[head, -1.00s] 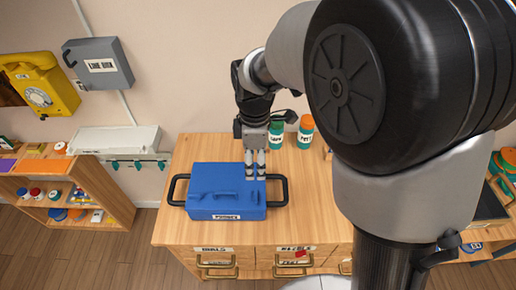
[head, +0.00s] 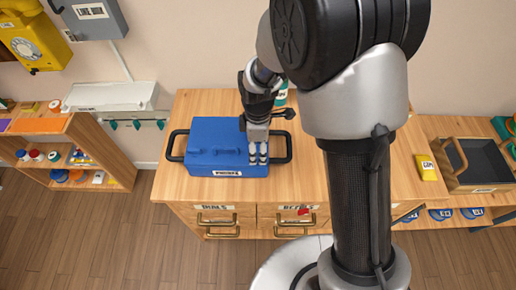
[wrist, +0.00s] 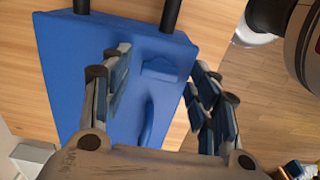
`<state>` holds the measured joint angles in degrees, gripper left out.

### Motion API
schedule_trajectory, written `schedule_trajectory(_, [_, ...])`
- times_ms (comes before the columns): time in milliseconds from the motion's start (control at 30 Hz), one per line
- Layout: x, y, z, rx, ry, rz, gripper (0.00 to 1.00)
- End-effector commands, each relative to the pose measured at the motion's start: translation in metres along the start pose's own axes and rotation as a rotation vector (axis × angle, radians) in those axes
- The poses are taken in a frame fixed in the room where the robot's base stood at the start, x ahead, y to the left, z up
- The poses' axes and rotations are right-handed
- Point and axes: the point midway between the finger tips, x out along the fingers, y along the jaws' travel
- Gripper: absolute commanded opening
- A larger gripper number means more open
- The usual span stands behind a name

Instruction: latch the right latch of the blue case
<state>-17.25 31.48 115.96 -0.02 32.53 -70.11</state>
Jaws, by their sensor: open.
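The blue case (head: 207,134) sits shut on the wooden workbench, with a white label on its front and a black handle at each side. My gripper (head: 258,155) is over the front right part of the case, pointing down, open and empty. In the wrist view the open fingers (wrist: 165,90) spread above the blue lid (wrist: 75,70). A small raised blue block (wrist: 162,68) and a longer blue ridge (wrist: 148,122) lie between them. I cannot tell for sure which is the right latch; the head view does not show it clearly behind the fingers. Contact cannot be told.
A green jar (head: 281,97) stands behind my gripper, partly hidden. A yellow box (head: 427,167) and a dark tray (head: 482,162) are at the right. A low shelf (head: 100,150) stands at the left. The bench top left of the case is mostly clear.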

Motion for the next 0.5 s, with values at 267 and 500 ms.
schedule_trajectory(267, [0.0022,0.0,0.0,0.0,0.0,0.0,0.55])
schedule_trajectory(500, [0.0021,0.0,0.0,0.0,0.0,0.0,0.41])
